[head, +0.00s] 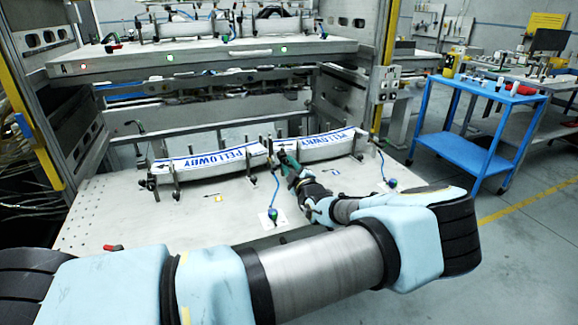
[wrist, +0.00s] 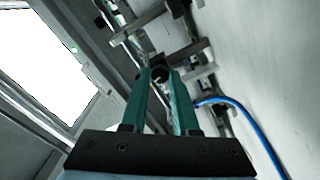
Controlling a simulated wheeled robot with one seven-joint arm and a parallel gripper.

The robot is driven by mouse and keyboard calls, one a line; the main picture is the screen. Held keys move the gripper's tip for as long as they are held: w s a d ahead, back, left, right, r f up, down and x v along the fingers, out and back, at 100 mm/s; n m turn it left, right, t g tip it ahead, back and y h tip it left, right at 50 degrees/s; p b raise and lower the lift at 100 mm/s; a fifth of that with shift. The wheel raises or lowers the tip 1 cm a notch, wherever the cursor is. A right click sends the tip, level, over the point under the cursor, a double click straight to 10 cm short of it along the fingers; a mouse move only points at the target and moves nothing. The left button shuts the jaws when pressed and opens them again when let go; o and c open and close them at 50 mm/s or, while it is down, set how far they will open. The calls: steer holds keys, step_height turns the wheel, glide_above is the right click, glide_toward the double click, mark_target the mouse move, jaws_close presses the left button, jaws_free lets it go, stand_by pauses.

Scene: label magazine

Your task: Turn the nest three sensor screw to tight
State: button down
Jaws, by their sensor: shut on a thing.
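My gripper (head: 288,162) reaches over the lower shelf, at the gap between two curved nests. In the wrist view its green fingers (wrist: 160,76) are closed on a small dark round part, the sensor screw (wrist: 159,71), at a metal bracket. The fingers hide most of the screw, so its tightness cannot be read. No readable nest number shows. A blue cable (wrist: 235,103) curves away right of the fingers.
Upright clamps and posts (head: 176,172) line the nests close to my gripper. The blue cable runs to a small fitting (head: 272,214) on the shelf (head: 120,205). An upper shelf (head: 200,60) overhangs behind. A blue cart (head: 480,115) stands to the right.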

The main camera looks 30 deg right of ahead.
steer(key=shift+m, duration=0.6)
steer(key=c, duration=0.7)
jaws_free()
steer(key=shift+o, duration=0.2)
steer(key=s+b, duration=0.1)
steer(key=s, duration=0.2)
steer(key=s+a+b, duration=0.1)
steer(key=s, duration=0.6)
steer(key=shift+s+a+b, duration=0.15)
steer(key=shift+s+b, duration=0.25)
